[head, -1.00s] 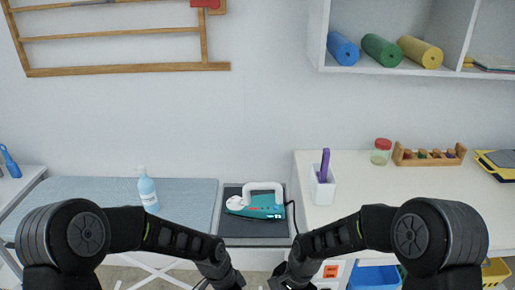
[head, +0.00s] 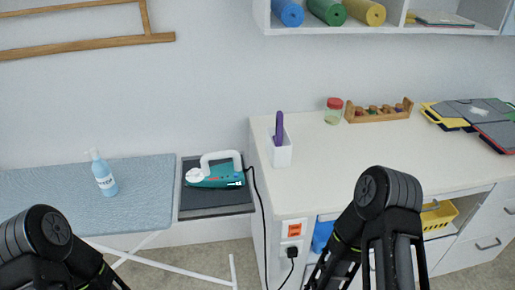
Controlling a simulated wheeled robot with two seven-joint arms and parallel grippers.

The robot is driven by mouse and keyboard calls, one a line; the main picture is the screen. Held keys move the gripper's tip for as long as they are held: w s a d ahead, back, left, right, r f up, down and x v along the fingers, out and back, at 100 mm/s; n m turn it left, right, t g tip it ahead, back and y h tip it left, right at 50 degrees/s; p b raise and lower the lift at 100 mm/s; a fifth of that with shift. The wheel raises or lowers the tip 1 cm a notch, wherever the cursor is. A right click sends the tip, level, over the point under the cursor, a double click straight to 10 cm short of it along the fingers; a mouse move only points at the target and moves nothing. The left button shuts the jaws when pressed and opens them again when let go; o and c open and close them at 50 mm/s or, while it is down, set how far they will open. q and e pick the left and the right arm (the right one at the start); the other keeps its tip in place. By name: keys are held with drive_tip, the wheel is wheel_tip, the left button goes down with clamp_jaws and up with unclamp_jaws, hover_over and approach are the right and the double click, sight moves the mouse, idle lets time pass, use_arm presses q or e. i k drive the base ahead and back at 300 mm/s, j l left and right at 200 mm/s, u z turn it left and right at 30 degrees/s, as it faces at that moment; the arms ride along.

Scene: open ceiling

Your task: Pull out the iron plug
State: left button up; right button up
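The teal and white iron (head: 215,176) rests on the dark iron rest at the end of the ironing board. Its black cord (head: 262,205) runs over the cabinet edge and hangs down. The black plug (head: 292,252) sits in a white socket on the cabinet's front side, below an orange switch (head: 295,230). My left arm is at the lower left and my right arm is at the lower right, to the right of the plug. Both grippers are outside the frame.
The ironing board (head: 140,195) holds a spray bottle (head: 103,174). The white counter (head: 330,155) bears a white holder (head: 280,150), a red-lidded jar (head: 333,112) and a wooden rack (head: 380,112). A yellow bin (head: 438,217) stands in the shelf below. Floor shows in front of the board.

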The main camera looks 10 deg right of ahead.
sight(292, 252)
drive_tip(key=i+j+z, duration=0.1)
drive_tip(key=j+z, duration=0.35)
drive_tip(key=j, duration=0.15)
drive_tip(key=j+z, duration=0.45)
drive_tip(key=j, duration=0.15)
drive_tip(key=k+j+z, duration=0.15)
drive_tip(key=j+z, duration=0.25)
drive_tip(key=j, duration=0.15)
